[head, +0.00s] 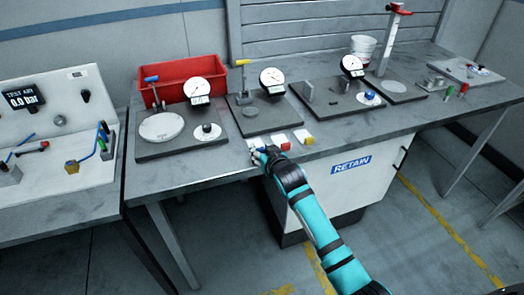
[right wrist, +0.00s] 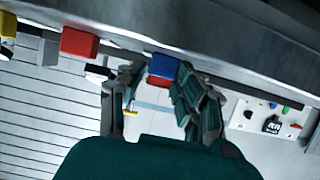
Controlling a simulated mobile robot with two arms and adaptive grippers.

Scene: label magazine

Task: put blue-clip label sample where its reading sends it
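The blue-clip label sample (right wrist: 163,66) sits at the front edge of the bench, left of the other samples in the head view. In the right wrist view its blue clip lies between my right gripper's two fingertips (right wrist: 159,76), with a small gap showing on the left. My right gripper (head: 262,156) is at the bench edge in the head view and mostly covers the sample there. Its fingers look apart, around the clip. A red-clip sample (head: 282,142) and a yellow-clip sample (head: 304,137) lie to the right. My left gripper is not in view.
Dial-gauge stations (head: 190,118) stand along the bench (head: 225,160), with a red bin (head: 178,76) behind. A white cabinet marked RETAIN (head: 340,195) is under the bench. A TEST AIR panel (head: 40,95) is at left. White tubs (head: 362,47) stand at the back.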

